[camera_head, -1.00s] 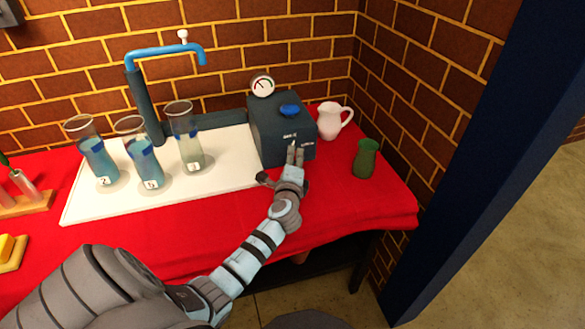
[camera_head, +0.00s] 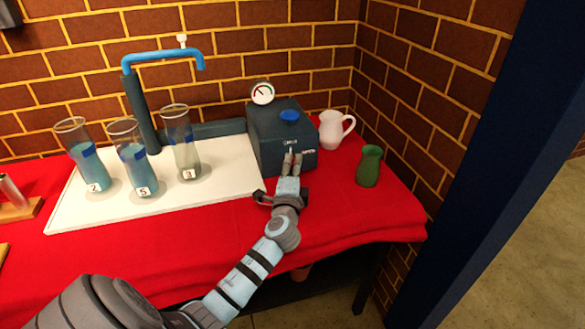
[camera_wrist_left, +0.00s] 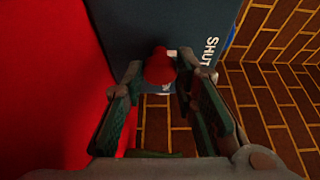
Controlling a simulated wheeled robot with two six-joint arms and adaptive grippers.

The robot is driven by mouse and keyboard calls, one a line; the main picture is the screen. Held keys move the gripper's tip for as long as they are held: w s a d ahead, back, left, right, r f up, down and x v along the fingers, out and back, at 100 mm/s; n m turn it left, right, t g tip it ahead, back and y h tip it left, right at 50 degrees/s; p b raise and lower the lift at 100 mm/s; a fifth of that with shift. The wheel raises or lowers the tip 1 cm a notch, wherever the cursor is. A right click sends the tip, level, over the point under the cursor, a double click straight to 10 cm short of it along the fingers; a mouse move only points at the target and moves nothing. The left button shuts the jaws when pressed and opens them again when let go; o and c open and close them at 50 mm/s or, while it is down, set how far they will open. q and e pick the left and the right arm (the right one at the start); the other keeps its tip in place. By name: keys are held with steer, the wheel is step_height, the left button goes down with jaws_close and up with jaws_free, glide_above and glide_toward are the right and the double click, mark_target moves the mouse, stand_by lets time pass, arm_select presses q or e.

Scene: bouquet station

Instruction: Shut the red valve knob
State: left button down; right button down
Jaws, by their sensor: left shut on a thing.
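The red valve knob (camera_wrist_left: 160,66) is on the front of a dark blue-grey box (camera_head: 262,150), seen in the wrist view between my fingertips. Beside it, white lettering reads "SHUT" (camera_wrist_left: 210,55). My left gripper (camera_head: 292,157) reaches the front face of this box, and its fingers are shut on the red knob in the left wrist view (camera_wrist_left: 163,76). The knob's exact turn angle cannot be told. My right gripper is not in view.
Several numbered glass cylinders (camera_head: 138,168) stand on a white board (camera_head: 220,190) under a blue tap pipe (camera_head: 165,52).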

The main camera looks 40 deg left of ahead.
arm_select(q)
steer(key=c, duration=1.3)
jaws_free()
steer(key=shift+s+d, duration=0.2)
steer(key=v, duration=1.1)
steer(key=shift+s+d, duration=0.1)
steer(key=shift+s, duration=0.1)
steer(key=shift+f, duration=0.1)
